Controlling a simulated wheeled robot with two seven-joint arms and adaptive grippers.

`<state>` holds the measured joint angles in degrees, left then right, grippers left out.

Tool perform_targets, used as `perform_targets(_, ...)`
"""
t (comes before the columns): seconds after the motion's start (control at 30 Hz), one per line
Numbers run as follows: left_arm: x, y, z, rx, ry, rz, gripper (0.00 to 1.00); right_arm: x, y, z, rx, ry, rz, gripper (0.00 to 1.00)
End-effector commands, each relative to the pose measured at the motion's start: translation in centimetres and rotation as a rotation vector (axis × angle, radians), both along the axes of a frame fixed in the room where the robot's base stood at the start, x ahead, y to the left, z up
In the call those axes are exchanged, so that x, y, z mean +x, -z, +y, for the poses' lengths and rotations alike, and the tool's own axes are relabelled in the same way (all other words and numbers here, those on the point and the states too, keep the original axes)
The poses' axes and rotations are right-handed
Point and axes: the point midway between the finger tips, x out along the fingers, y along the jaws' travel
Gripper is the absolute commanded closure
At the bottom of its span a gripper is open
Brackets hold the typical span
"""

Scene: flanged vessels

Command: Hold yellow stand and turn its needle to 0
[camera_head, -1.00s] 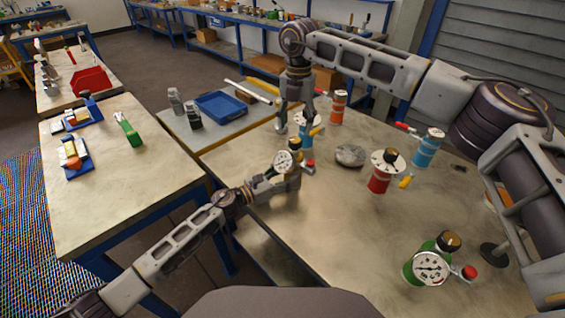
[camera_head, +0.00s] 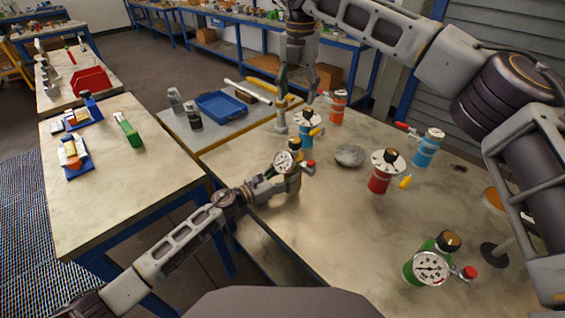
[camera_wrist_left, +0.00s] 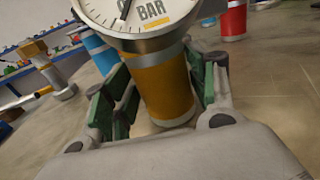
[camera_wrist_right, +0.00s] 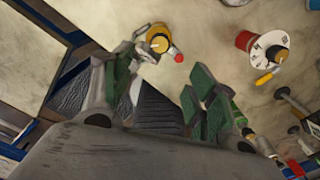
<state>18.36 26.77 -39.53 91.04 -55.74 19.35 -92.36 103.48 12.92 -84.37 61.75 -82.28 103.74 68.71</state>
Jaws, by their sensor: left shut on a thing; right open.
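The yellow stand (camera_head: 295,155) is an orange-yellow cylinder with a round white gauge (camera_head: 284,161) on its side, a dark-and-gold knob (camera_head: 295,143) on top and a red handle (camera_head: 310,164). My left gripper (camera_head: 287,176) is shut around its body, as the left wrist view shows on the cylinder (camera_wrist_left: 163,88). The gauge face (camera_wrist_left: 137,12) is cut off there; its dark needle points down, near "BAR". My right gripper (camera_head: 297,88) is open and empty, raised above the back of the table. The right wrist view shows the yellow knob (camera_wrist_right: 158,42) beyond its fingers.
A blue stand (camera_head: 305,132) is close behind the yellow one. A red stand (camera_head: 378,180), grey disc (camera_head: 350,155), orange stand (camera_head: 338,105), another blue stand (camera_head: 428,150) and green gauge stand (camera_head: 425,265) share the table. The front middle is clear.

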Motion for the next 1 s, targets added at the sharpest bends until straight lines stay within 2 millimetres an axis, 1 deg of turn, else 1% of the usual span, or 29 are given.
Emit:
perform_targets(0.1, 0.0, -0.1, 0.0, -0.001, 0.0, -0.001, 0.75, 0.0, -1.4, 0.0, 0.0, 0.0, -0.001, 0.42)
perform_targets(0.3, 0.0, -0.1, 0.0, -0.001, 0.0, -0.001, 0.75, 0.0, -2.5, 0.0, 0.0, -0.001, 0.0, 0.42)
perform_targets(1.0, 0.0, -0.1, 0.0, -0.001, 0.0, -0.001, 0.75, 0.0, -2.6, 0.0, 0.0, 0.0, 0.0, 0.42)
